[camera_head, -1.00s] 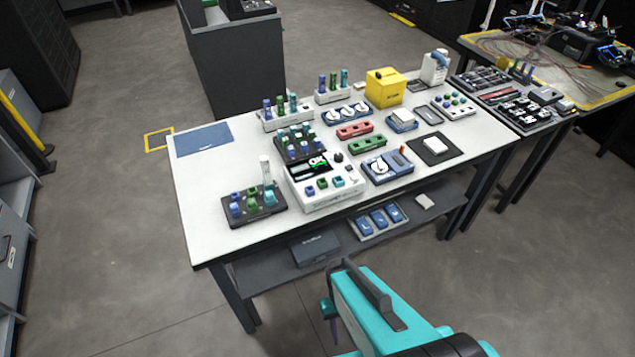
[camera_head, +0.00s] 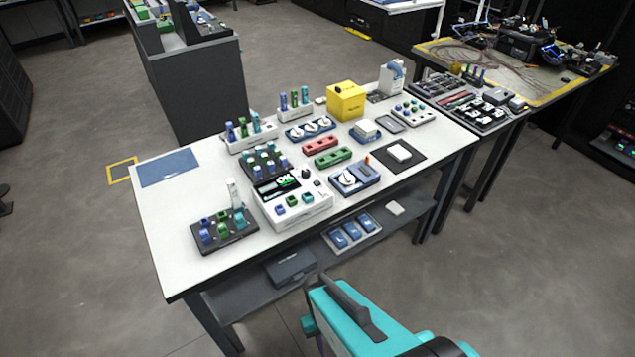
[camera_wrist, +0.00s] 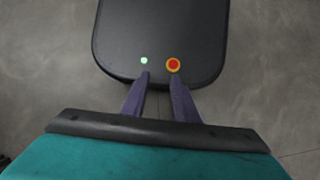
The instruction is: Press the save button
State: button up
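The white splicing machine (camera_head: 300,214) stands at the table's front edge in the head view. Its dark screen (camera_head: 277,187) shows green and white marks. Small blue, green and teal pieces sit on its front, and small dark knobs on its right side. I cannot tell which part is the save button; labels are too small to read. My gripper (camera_wrist: 158,76) shows in the wrist view with two purple fingers apart and nothing between them. In the head view my teal arm is at the bottom, in front of and below the table, well away from the machine.
The white table (camera_head: 165,235) is crowded. A dark rack of coloured pieces (camera_head: 225,232) stands left of the machine, a blue tray with a white dial (camera_head: 354,178) right of it. A yellow box (camera_head: 346,101) stands behind. A lower shelf (camera_head: 245,305) holds a dark case (camera_head: 291,268).

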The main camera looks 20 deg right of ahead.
grip_shut()
dwell(1.4)
